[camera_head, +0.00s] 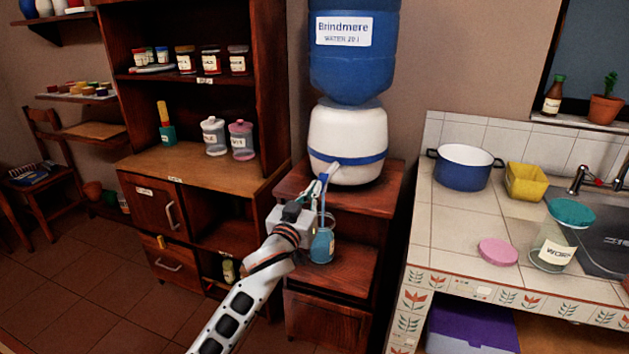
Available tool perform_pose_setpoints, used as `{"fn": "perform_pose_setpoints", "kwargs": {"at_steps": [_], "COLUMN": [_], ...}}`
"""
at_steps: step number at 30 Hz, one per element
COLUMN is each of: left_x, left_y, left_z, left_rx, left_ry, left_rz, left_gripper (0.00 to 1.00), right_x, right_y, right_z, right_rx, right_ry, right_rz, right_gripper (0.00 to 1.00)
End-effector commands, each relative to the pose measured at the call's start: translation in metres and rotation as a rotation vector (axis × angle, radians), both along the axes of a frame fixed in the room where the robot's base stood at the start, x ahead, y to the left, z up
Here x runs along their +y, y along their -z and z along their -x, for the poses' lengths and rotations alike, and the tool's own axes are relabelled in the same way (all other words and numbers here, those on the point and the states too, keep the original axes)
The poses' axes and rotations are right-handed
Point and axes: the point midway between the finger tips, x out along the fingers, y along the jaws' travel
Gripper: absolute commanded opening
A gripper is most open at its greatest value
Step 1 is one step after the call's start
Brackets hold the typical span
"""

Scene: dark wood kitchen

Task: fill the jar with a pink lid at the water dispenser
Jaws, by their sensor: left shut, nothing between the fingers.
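A clear glass jar (322,246) stands without a lid under the dispenser's tap, with blue liquid filling much of it. A round pink lid (497,252) lies flat and loose on the tiled counter. The water dispenser (347,137) is a white body with a blue band, with a blue bottle (354,60) on top. Its tap (338,163) points down toward the jar. My left gripper (322,186) is shut and empty, with its fingertips at the tap, just above the jar. The gripper partly hides the jar and tap; contact is unclear. My right gripper is out of view.
The counter holds a blue pot (464,172), a yellow tub (525,182) and a labelled jar (551,251) with a teal lid beside the sink. Two lidded jars, one with a pink lid (240,126), stand on the wooden cabinet (160,166) at left.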

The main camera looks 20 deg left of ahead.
Motion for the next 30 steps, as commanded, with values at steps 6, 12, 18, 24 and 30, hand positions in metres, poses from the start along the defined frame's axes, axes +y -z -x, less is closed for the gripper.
{"fn": "perform_pose_setpoints", "kwargs": {"at_steps": [6,12,18,24,30], "left_x": [0.0,0.0,0.0,0.0,0.0], "left_y": [0.001,0.002,0.002,0.002,0.002], "left_z": [0.0,0.0,0.0,0.0,0.0], "left_rx": [0.002,0.003,0.003,0.003,0.003], "left_ry": [0.0,0.0,0.0,0.0,0.0], "left_rz": [0.0,0.0,0.0,0.0,0.0], "left_gripper": [0.0,0.0,0.0,0.0,0.0], "right_x": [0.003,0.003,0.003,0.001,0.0], "right_y": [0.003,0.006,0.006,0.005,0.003], "right_z": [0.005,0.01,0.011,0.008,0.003], "right_rx": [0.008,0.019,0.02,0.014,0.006], "right_ry": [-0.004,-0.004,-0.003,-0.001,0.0], "right_rz": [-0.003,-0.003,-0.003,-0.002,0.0], "right_gripper": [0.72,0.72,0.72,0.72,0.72]}}
